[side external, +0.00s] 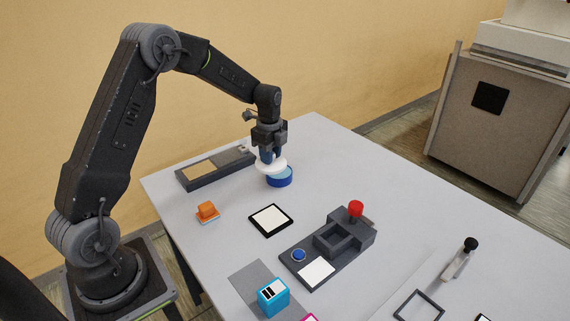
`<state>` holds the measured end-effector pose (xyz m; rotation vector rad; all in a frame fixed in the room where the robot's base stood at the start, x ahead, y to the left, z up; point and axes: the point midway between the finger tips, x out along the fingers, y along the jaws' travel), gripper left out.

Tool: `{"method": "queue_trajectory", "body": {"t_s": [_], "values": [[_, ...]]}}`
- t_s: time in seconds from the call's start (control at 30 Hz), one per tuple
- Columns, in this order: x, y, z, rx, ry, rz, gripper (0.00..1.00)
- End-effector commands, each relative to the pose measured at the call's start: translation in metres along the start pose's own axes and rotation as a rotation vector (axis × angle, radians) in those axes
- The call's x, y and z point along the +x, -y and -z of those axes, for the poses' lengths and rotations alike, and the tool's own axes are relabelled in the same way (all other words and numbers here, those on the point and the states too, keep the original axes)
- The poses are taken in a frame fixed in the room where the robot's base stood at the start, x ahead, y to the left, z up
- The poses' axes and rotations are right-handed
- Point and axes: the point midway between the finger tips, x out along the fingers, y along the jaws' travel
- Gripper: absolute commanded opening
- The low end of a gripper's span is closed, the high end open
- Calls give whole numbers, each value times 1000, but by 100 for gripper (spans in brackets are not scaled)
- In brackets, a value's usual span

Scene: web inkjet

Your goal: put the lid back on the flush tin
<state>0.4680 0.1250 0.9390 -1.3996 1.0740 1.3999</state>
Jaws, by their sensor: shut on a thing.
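My gripper (267,155) points down over the back part of the table. It is shut on a white round lid (269,166). The blue round tin (279,178) stands on the table directly below, its rim and part of its inside showing at the right of the lid. The lid covers the left and back part of the tin in this view and looks offset to the left of it. I cannot tell whether the lid touches the rim. The fingertips are partly hidden by the lid and the gripper body.
A dark tray (215,169) lies just left of the tin. An orange block (207,211), a black-framed white pad (270,220), a dark fixture with a red knob (356,209) and a blue cartridge (273,297) stand nearer. The table right of the tin is clear.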

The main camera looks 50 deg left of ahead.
Motion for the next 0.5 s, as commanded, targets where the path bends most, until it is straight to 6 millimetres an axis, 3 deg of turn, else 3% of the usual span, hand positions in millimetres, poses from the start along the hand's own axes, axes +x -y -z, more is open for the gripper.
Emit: {"method": "queue_trajectory", "body": {"t_s": [0.33,0.5], "values": [[2,45,-14,0,1,1,5],[5,57,-15,-1,2,0,5]]}}
